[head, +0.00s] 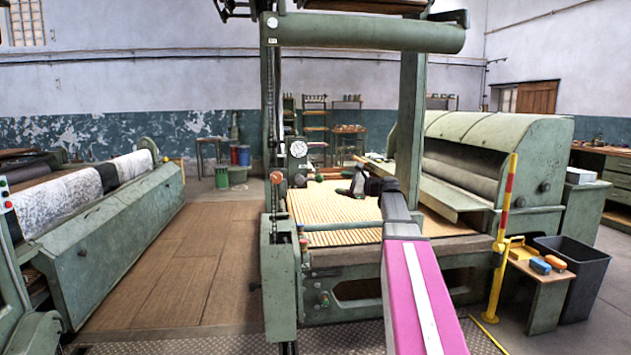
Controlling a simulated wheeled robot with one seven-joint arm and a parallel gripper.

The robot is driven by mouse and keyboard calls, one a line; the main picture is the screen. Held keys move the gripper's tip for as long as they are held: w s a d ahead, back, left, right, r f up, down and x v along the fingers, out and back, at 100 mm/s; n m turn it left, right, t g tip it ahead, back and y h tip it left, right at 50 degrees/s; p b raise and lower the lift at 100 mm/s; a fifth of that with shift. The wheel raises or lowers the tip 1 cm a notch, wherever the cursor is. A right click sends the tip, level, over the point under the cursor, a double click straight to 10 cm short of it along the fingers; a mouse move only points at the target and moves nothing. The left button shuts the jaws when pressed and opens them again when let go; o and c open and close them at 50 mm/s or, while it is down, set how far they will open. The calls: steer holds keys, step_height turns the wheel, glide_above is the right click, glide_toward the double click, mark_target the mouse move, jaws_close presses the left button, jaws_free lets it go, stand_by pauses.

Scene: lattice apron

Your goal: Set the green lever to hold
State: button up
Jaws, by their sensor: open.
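My arm reaches forward over the slatted apron (335,215) of the green machine. My gripper (356,184), dark and small at the arm's far end, is open above the slats, and I see nothing held in it. Its fingertips are hard to make out. No hold marking is readable. A small dark green shape (318,178) lies by the far left edge of the apron.
An orange-red knob (276,178) and a round gauge (298,148) are on the left post. A yellow and red post (504,215) stands at the right, near a wooden stool (540,284) and a black bin (583,265). The wooden floor at left is clear.

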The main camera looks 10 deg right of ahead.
mark_target(319, 179)
steer(key=x, duration=1)
steer(key=shift+w+a+r, duration=0.25)
steer(key=shift+a+r, duration=0.05)
steer(key=c, duration=1.2)
